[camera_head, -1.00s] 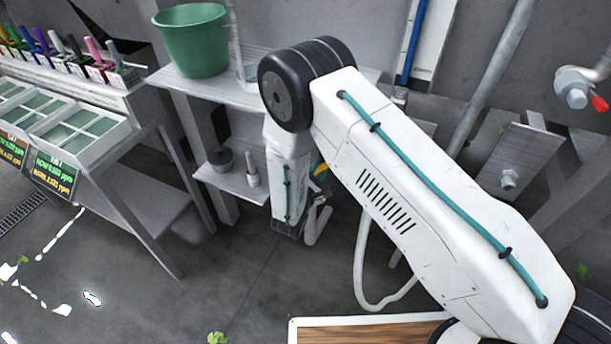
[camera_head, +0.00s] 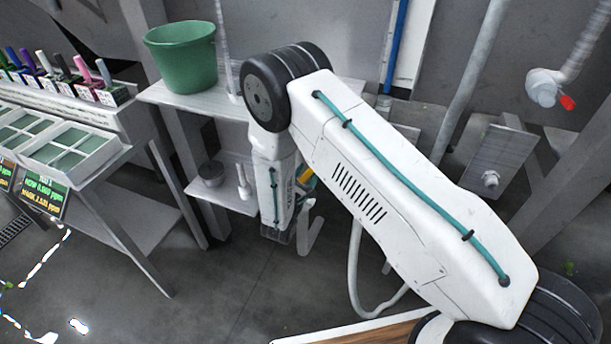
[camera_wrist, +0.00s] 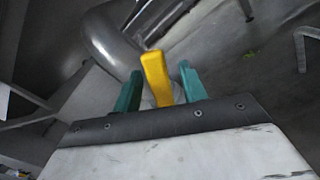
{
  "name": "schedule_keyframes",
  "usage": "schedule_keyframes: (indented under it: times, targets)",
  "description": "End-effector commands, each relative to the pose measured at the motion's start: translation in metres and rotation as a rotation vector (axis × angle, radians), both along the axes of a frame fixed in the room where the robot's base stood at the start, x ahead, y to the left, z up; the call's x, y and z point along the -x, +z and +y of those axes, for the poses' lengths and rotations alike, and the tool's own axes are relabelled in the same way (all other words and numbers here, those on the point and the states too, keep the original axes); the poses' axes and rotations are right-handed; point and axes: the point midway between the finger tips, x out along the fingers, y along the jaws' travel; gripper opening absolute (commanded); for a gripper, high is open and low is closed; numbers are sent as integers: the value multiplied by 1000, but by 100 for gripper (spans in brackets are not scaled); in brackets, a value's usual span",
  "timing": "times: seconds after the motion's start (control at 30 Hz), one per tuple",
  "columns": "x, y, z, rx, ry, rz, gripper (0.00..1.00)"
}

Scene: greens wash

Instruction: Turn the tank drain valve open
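The yellow valve handle (camera_wrist: 157,78) stands between the two teal fingers of my gripper (camera_wrist: 160,88) in the wrist view. A gap shows between the handle and the right finger. The left finger is close to the handle, and I cannot tell if it touches. A grey curved pipe (camera_wrist: 112,38) lies just beyond, and the valve body is mostly hidden behind the handle and gripper. In the head view, a bit of yellow (camera_head: 307,180) shows beside my lower arm, but my fingertips cannot be made out there.
A green bucket (camera_head: 182,60) stands on a shelf to the left of my arm. A sloping bench with trays (camera_head: 75,155) is at the far left. A wall fitting with a red lever (camera_head: 567,102) is at the upper right. A white hose (camera_head: 354,270) hangs behind my arm.

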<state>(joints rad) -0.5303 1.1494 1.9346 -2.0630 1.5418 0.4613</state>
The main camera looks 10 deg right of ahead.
Motion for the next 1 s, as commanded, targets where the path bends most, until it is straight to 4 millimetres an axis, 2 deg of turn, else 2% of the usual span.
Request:
schedule_keyframes:
  times: [0.33,0.7,0.83,1.0]
  targets:
    - [4,0,3,0,0,-2,42]
    - [54,0,35,0,4,0,42]
    - [64,0,40,1,2,-1,42]
    - [67,0,41,0,0,-1,42]
